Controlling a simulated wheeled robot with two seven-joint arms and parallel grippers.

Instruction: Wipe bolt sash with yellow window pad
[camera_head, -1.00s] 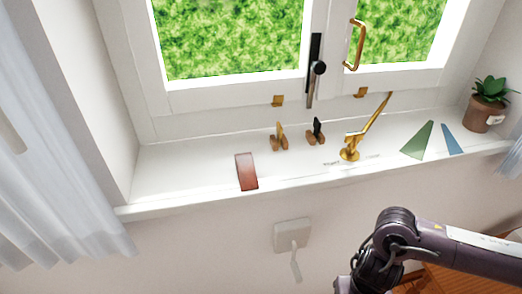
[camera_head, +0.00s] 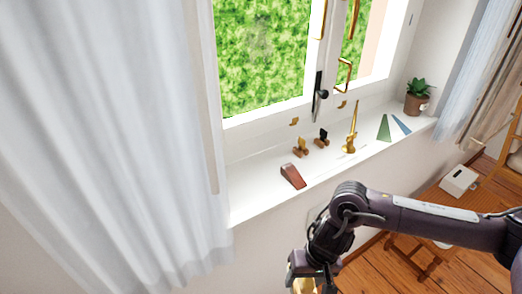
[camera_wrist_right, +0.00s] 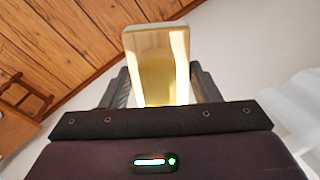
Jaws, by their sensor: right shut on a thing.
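My right gripper (camera_head: 308,284) is at the bottom edge of the head view, below the sill and partly cut off. It is shut on the yellow window pad (camera_head: 303,287). In the right wrist view the pad (camera_wrist_right: 158,65) stands out between the two fingers, pale yellow and glossy. The window has a wide left sash (camera_head: 262,60) with a faint grey smudge on its glass and a narrower right sash (camera_head: 355,35). A black handle (camera_head: 319,95) is between them, with brass handles (camera_head: 344,75) to its right. I cannot tell which is the bolt sash. The pad is apart from the window. My left gripper is out of view.
On the white sill (camera_head: 255,200) are a red-brown wedge (camera_head: 292,176), small wood and brass pieces (camera_head: 301,147), a brass stay (camera_head: 351,137), green and blue wedges (camera_head: 384,128) and a potted plant (camera_head: 417,97). A curtain (camera_head: 110,130) hangs left; a wooden table (camera_head: 455,205) stands right.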

